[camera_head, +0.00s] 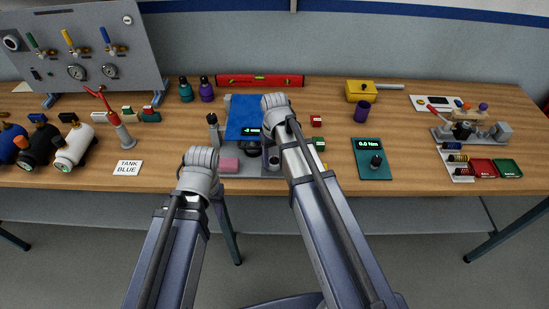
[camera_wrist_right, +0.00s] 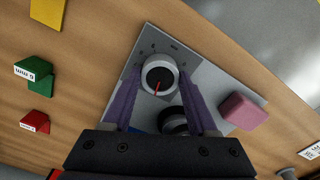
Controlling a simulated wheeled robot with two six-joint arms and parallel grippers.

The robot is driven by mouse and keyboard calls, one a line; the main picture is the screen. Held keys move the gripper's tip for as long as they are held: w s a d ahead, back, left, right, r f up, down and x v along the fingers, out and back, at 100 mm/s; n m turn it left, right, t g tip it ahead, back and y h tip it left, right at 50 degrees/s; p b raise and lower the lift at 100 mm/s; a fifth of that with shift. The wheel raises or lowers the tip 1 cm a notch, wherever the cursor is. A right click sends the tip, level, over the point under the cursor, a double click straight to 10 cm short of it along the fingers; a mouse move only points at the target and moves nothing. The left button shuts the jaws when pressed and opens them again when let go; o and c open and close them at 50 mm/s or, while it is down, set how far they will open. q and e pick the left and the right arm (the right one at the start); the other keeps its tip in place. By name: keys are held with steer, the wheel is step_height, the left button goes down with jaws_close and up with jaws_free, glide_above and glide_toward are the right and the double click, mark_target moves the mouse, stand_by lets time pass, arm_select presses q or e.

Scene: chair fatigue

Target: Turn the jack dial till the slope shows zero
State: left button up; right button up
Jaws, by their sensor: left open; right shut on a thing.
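The jack dial (camera_wrist_right: 160,75) is a round knob with a pale rim, dark face and red pointer line, on a grey plate (camera_wrist_right: 212,75) with printed marks. In the right wrist view, my right gripper (camera_wrist_right: 159,82) has its purple fingers shut on the dial's two sides. In the head view, my right arm partly covers the plate, and a small dark display (camera_head: 250,131) has lit characters I cannot read fully. A blue sheet or panel (camera_head: 242,110) lies behind the display. My left arm stands at the plate's front left; its fingers are hidden.
A dark round knob (camera_wrist_right: 172,121) sits close beside the dial. A pink block (camera_head: 229,164) is on the plate's left. Green (camera_head: 319,143) and red (camera_head: 316,120) blocks stand to the right. A red level (camera_head: 260,80) lies behind. A teal torque unit (camera_head: 370,160) is further right.

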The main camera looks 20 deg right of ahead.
mark_target(274, 161)
steer(key=shift+m, duration=1.9)
steer(key=o, duration=1.4)
steer(key=shift+r, duration=0.2)
step_height(274, 161, up, 8)
steer(key=p, duration=0.8)
steer(key=shift+f, duration=0.25)
